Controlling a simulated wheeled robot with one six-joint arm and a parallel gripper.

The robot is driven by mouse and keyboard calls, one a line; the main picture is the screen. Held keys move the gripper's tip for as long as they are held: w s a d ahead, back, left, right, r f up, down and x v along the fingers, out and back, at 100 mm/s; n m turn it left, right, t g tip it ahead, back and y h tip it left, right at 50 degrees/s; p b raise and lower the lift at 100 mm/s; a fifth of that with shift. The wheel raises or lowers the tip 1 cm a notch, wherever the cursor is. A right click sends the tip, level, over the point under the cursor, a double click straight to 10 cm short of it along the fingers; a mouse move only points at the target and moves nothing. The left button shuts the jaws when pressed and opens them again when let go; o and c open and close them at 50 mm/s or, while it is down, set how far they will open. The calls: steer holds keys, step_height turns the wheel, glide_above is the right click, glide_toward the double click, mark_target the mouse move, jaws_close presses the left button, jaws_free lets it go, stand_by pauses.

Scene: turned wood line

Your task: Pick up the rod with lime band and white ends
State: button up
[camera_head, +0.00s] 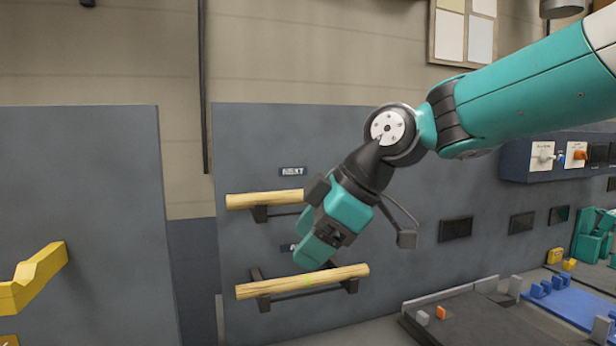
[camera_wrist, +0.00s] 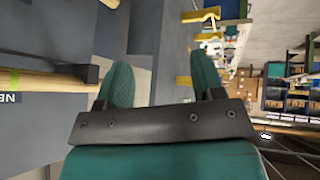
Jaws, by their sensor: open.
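A pale wooden rod with a faint lime band (camera_head: 318,278) lies across two dark brackets on the lower part of the grey panel in the head view. Its ends look wood-coloured there; I cannot make out white on them. My gripper (camera_head: 308,256) hangs tilted just above and in front of this rod, apart from or close to it; the gap is hard to judge. In the wrist view my gripper (camera_wrist: 163,82) shows two teal fingers spread with nothing between them.
A second wooden rod (camera_head: 262,199) rests on upper brackets under a label (camera_head: 291,171); my gripper partly covers its right end. A yellow bracket (camera_head: 35,277) juts out at left. A dark bench (camera_head: 470,325) and a blue tray (camera_head: 570,305) stand at lower right.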

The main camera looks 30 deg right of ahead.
steer(key=w+d+r+n+t+h+p, duration=0.1)
steer(key=w+d+r+n+t+p, duration=0.1)
steer(key=d+r, duration=0.5)
steer(key=w+d+r+n+t+h+p, duration=0.1)
steer(key=w+d+r+n+t, duration=0.15)
steer(key=d+r, duration=0.4)
steer(key=shift+n+g, duration=0.25)
steer(key=shift+g, duration=0.1)
steer(key=shift+p+x, duration=3.45)
steer(key=shift+x, duration=4.8)
steer(key=shift+s+f, duration=0.15)
steer(key=shift+f, duration=0.05)
steer(key=c, duration=1.1)
